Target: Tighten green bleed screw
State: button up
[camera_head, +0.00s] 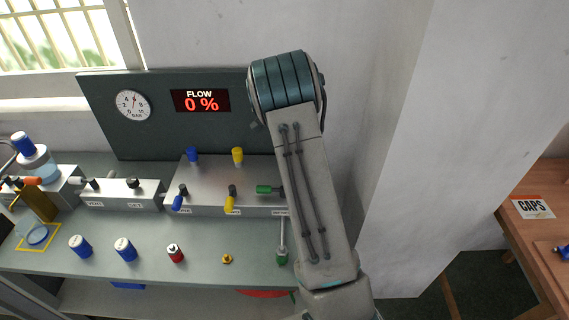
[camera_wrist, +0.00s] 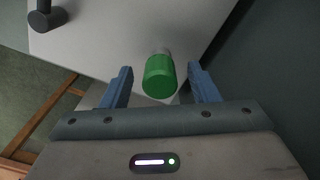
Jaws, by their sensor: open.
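The green bleed screw (camera_wrist: 160,78) shows in the wrist view as a ribbed green knob on a short pale stem. My gripper (camera_wrist: 160,70) is open, with one blue finger on each side of the knob. A gap shows on both sides, so neither finger visibly touches it. A blue knob (camera_head: 193,154) and a yellow knob (camera_head: 237,155) stand in the same row on top of the grey block (camera_head: 212,172).
Blue cans (camera_head: 125,249) and a red can (camera_head: 176,253) stand on the bench. The display (camera_head: 201,101) reads FLOW 0 %.

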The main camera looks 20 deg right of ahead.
notch_tip(320, 180, up, 14)
jog(key=b, duration=0.1)
jog(key=shift+f, duration=0.25)
jog(key=shift+s+f, duration=0.1)
